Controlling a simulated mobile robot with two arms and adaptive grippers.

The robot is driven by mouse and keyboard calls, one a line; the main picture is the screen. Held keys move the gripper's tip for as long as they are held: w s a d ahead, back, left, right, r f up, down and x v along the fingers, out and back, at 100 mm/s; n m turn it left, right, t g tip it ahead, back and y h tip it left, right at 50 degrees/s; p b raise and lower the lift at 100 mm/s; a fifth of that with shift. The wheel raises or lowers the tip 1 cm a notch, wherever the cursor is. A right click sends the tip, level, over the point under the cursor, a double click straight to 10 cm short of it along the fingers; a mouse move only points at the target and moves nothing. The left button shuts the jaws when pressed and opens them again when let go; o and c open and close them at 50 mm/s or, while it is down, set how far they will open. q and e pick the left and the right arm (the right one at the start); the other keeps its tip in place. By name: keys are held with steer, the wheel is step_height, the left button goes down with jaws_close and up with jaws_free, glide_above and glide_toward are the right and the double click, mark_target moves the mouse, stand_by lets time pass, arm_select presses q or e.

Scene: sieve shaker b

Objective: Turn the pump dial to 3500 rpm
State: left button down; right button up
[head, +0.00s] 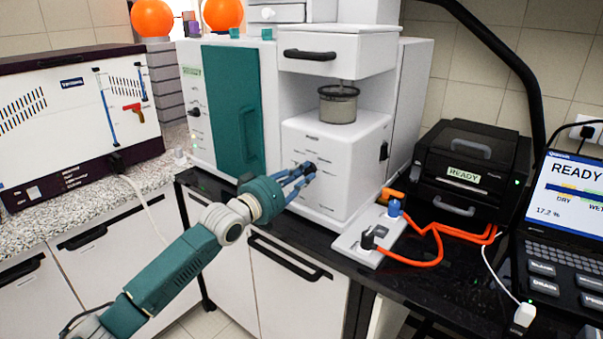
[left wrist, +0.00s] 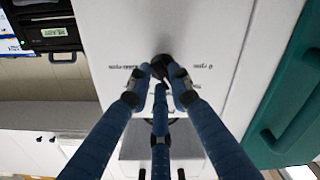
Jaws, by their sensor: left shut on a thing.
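The pump dial (head: 311,167) is a small black knob on the front of the white machine (head: 340,160). My left gripper (head: 304,173) has its blue fingers closed around the dial. In the left wrist view, the fingertips of my left gripper (left wrist: 162,82) meet at the black dial (left wrist: 161,61), with small printed labels on the white panel around it. The labels are too small and tilted to read surely, and the fingers partly hide the dial, so its setting cannot be told. My right gripper is not in view.
A teal door (head: 232,108) stands left of the dial. A power strip (head: 370,235) with orange cables lies right of the machine. A black device (head: 470,165) shows READY, and a laptop (head: 568,210) stands at the far right. A sieve (head: 338,104) sits above the dial panel.

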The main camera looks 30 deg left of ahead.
arm_select(q)
steer(key=m, duration=0.2)
steer(key=m+p, duration=0.1)
steer(key=m, duration=0.3)
steer(key=shift+f, duration=0.25)
steer(key=m+p, duration=0.1)
steer(key=m, duration=0.4)
steer(key=shift+f+m, duration=0.15)
steer(key=shift+m, duration=0.25)
steer(key=m, duration=0.6)
steer(key=shift+a+f, duration=0.1)
steer(key=shift+f, duration=0.05)
steer(key=m, duration=0.4)
steer(key=shift+a+m, duration=0.1)
steer(key=shift+m, duration=0.9)
steer(key=c, duration=1.6)
jaws_free()
steer(key=shift+o, duration=0.2)
